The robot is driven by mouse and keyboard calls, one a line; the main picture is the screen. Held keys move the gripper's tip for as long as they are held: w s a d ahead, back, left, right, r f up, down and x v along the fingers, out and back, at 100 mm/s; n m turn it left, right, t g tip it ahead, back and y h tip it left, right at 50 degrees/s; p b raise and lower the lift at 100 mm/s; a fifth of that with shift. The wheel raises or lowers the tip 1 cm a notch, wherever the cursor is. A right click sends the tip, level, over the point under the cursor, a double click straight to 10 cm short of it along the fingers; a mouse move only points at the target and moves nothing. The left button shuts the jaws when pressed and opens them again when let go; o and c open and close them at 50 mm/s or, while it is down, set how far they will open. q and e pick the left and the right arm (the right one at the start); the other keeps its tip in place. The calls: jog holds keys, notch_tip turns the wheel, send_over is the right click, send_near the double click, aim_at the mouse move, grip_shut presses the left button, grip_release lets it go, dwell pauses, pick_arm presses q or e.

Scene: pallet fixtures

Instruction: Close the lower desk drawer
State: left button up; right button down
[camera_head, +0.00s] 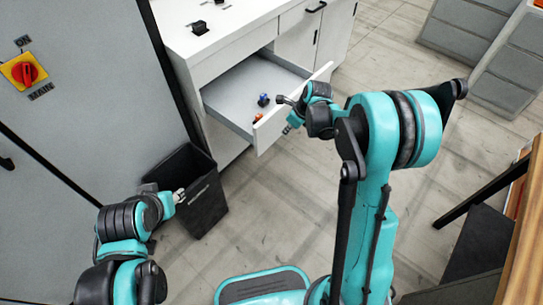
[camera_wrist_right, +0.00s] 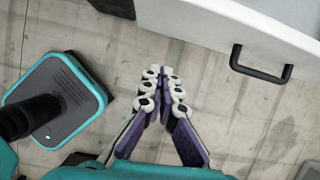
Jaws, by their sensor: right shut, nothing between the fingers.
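The lower desk drawer (camera_head: 228,102) stands pulled out of the white desk in the head view. Its white front panel (camera_head: 268,133) is partly hidden by my right wrist. In the right wrist view the drawer front (camera_wrist_right: 205,20) crosses the top, with a black bar handle (camera_wrist_right: 262,68) at right. My right gripper (camera_head: 289,127) is at the outer side of the front; the wrist view shows its fingers (camera_wrist_right: 161,74) shut and empty, apart from the handle and to its left. My left gripper (camera_head: 179,195) is by a black bin; its jaw opening is too small to read.
Small blue (camera_head: 263,99) and orange (camera_head: 258,118) items lie in the drawer. The black bin (camera_head: 205,200) stands left of the drawer, beside a grey cabinet (camera_head: 85,100). Bare floor (camera_head: 255,195) lies before the drawer. A wooden-edged table (camera_head: 520,240) is at right.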

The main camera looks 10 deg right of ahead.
jog(key=b, duration=0.5)
send_over(267, 142)
jog(key=s+d, duration=0.1)
jog(key=s, duration=0.1)
jog(key=shift+m, duration=0.3)
jog(key=shift+d+f, duration=0.2)
jog(key=shift+f, duration=4.9)
jog(key=shift+w, duration=0.15)
